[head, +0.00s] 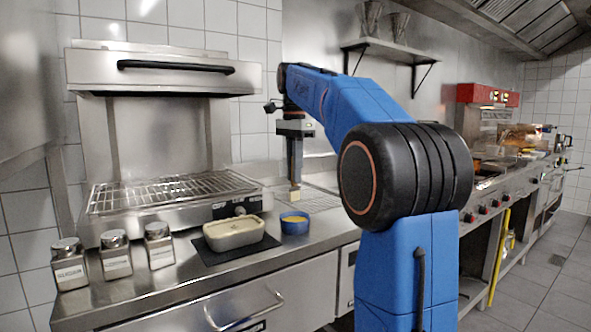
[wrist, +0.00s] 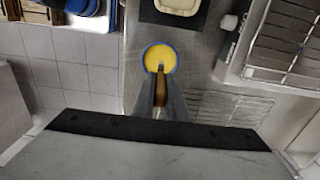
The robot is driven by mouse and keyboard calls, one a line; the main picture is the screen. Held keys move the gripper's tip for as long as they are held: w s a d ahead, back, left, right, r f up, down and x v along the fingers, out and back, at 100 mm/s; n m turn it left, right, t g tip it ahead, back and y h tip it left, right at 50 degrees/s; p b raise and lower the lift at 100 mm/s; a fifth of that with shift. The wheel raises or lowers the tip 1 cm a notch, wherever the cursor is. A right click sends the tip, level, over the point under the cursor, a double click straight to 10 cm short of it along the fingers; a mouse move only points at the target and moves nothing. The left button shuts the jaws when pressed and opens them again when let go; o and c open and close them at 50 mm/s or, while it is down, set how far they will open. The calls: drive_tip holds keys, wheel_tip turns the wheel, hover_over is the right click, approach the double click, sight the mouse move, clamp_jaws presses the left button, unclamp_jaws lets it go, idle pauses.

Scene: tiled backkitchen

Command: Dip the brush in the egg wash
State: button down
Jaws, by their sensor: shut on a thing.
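A small blue bowl (head: 295,228) with yellow egg wash (head: 294,218) stands on the steel counter; the bowl also shows in the wrist view (wrist: 147,65). My gripper (head: 295,172) points down and is shut on the brush (head: 295,194). Its pale bristle end hangs a little above the bowl's rim in the head view, with a gap between them. In the wrist view the brown brush handle (wrist: 160,90) reaches toward the bowl, and its far end overlaps the lower part of the yellow surface. Most of the handle is hidden between the jaws.
A pale rectangular dish (head: 234,241) sits on a dark mat (head: 209,258) left of the bowl. Several labelled steel-lidded jars (head: 116,256) stand further left. A grill with a wire rack (head: 165,190) is behind them. A wire grid (wrist: 230,106) lies near the bowl.

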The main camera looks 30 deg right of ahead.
sight(295, 186)
drive_tip(key=shift+f, duration=2.7)
drive_tip(key=shift+f, duration=0.55)
idle(0.3)
drive_tip(key=shift+r, duration=3.55)
